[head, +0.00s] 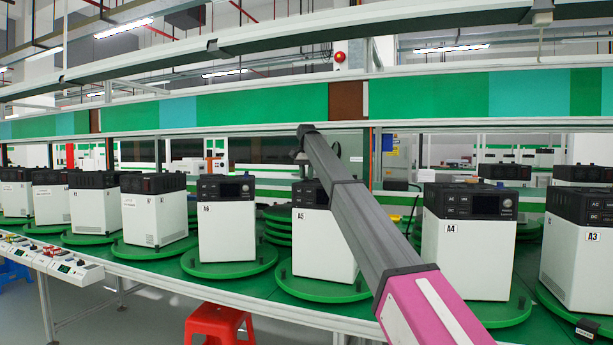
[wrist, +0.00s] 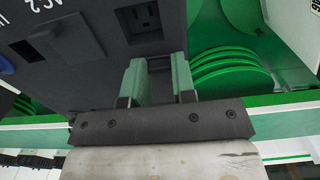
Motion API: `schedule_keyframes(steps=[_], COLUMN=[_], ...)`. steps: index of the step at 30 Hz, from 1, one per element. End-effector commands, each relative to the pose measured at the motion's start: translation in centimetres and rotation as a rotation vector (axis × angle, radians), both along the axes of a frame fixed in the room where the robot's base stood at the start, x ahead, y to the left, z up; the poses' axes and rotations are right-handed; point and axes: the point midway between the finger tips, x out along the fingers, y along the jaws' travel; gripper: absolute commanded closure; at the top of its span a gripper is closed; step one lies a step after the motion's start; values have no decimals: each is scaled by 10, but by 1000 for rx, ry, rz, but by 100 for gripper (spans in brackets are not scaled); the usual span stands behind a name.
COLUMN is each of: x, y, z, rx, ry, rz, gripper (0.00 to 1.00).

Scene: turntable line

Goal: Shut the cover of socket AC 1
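In the wrist view a dark panel fills the upper left, with a rotated white "AC2" label (wrist: 45,18). An uncovered socket (wrist: 145,20) with dark slots sits in a recess to its right; no AC 1 label is readable, and I cannot make out its cover. In the head view my arm reaches to unit A5 (head: 318,245); my gripper is not clearly seen there.
Several white units with black tops stand on green turntables, including A6 (head: 226,228), A4 (head: 462,262) and A3 (head: 580,262). Stacked green discs (wrist: 230,75) lie beside the panel. A red stool (head: 218,322) stands in front of the line.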

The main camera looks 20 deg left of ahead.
Motion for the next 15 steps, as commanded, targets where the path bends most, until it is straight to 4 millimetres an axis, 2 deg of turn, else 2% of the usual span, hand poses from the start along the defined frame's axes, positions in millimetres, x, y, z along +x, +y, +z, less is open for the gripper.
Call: schedule_keyframes(steps=[4, 10, 15], x=[-14, -52, -59], y=[0, 3, 5], z=[-1, -2, -1], rx=[0, 0, 0], ry=[0, 0, 2], rz=[1, 3, 1], gripper=[100, 100, 100])
